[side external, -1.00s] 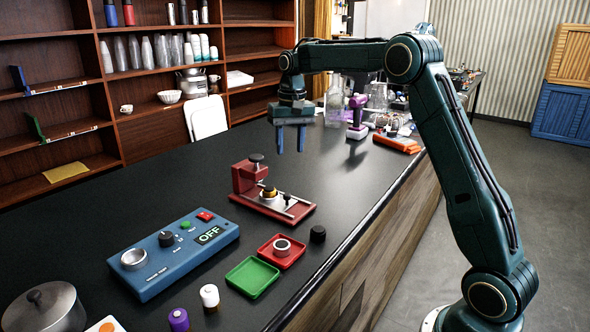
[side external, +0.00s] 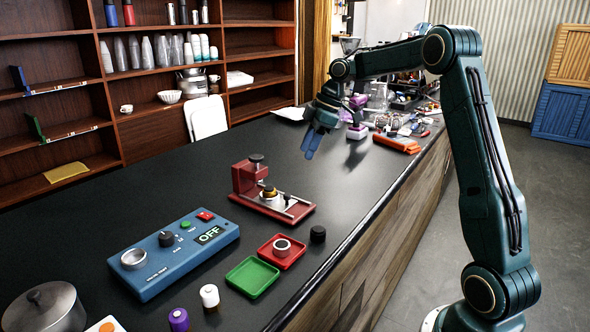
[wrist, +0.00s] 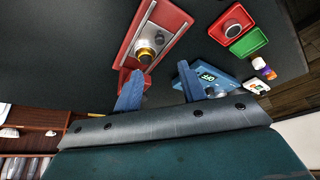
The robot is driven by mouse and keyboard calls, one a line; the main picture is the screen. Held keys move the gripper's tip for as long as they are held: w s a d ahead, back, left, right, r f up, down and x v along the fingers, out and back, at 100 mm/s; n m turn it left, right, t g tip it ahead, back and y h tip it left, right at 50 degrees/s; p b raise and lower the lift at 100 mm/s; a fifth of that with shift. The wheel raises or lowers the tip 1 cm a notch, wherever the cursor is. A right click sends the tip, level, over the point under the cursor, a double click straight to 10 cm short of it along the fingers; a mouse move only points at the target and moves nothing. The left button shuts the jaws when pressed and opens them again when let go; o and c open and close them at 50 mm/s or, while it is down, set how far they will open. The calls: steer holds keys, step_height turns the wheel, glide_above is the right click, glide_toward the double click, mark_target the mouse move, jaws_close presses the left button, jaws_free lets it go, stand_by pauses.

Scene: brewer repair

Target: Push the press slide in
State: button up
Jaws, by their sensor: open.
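The red press (side external: 270,192) stands on the black counter, with an upright block topped by a dark knob at its left end. Its slide (side external: 269,194), a small piece with a brass-coloured ring, sits on silver rails along the red base. The press also shows in the wrist view (wrist: 150,30), where the slide (wrist: 146,52) lies near the upright end. My gripper (side external: 309,152) is open and empty, tilted, above the counter behind and to the right of the press. In the wrist view its blue fingers (wrist: 160,92) are spread apart and touch nothing.
A blue control box (side external: 175,252) reading OFF stands in front of the press. A red tray (side external: 294,259) with a round part, a green tray (side external: 252,277) and a black knob (side external: 318,234) lie near the counter edge. Tools clutter the far end.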

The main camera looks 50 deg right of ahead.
mark_target(287, 194)
steer(key=x, duration=1.3)
steer(key=shift+w+a+f, duration=0.1)
steer(key=shift+w+f, duration=0.05)
steer(key=shift+f, duration=0.2)
steer(key=shift+c, duration=0.4)
jaws_close()
